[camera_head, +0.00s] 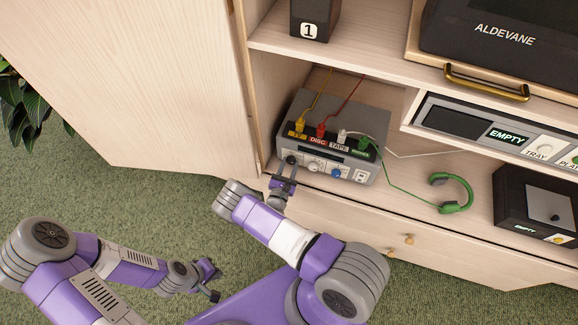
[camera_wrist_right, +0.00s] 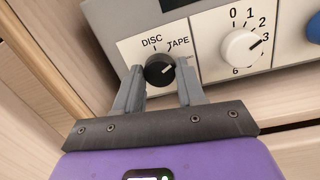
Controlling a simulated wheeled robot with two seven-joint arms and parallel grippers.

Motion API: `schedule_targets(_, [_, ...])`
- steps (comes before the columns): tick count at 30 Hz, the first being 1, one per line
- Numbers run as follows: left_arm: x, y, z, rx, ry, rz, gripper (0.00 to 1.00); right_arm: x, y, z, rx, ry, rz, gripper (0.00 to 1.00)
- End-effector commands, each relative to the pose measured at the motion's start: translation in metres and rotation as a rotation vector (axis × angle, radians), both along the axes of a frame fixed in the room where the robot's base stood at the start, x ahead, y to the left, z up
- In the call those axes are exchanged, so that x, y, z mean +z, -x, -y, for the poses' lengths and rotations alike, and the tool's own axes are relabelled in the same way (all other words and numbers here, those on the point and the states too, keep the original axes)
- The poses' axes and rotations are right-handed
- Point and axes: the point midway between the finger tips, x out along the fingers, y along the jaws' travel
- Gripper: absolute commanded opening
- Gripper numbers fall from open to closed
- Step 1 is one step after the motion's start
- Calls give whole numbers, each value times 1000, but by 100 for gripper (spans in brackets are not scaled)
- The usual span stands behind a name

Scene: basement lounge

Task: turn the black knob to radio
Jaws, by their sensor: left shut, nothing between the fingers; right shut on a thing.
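The black knob (camera_wrist_right: 160,70) is on the front of a grey box (camera_head: 345,118) on the cabinet shelf. In the right wrist view its pale mark points up and right, towards the TAPE label (camera_wrist_right: 178,43); a DISC label (camera_wrist_right: 152,40) is at upper left. I see no radio label beside the knob; the right finger covers part of that side. My right gripper (camera_wrist_right: 160,88) is shut on the black knob, one finger on each side; in the head view it is at the box's front left. My left gripper (camera_head: 211,283) is shut and empty, low over the carpet.
A white numbered dial (camera_wrist_right: 241,47) and a blue knob (camera_head: 336,173) are right of the black knob. Coloured cables plug into the box's top. Green headphones (camera_head: 455,192) and a black box (camera_head: 535,205) lie further right. A cabinet door (camera_head: 140,80) stands left.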

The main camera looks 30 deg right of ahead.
Motion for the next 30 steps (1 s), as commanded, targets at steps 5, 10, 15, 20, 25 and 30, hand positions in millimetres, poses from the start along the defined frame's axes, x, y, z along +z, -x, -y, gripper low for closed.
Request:
schedule_targets(5, [0,0,0,0,0,0,0,-1,0,-1,1,-102,118,9])
schedule_targets(10, [1,0,0,0,0,0,0,-1,0,-1,2,-183,213,9])
schedule_targets(15, [1,0,0,0,0,0,0,-1,0,-1,0,-243,282,9])
schedule_targets(20, [1,0,0,0,0,0,0,-1,-1,-1,1,-279,321,9])
schedule_targets(25, [1,0,0,0,0,0,0,-1,-1,-1,1,-297,343,9])
schedule_targets(30, [1,0,0,0,0,0,0,-2,-1,-1,1,-301,349,9])
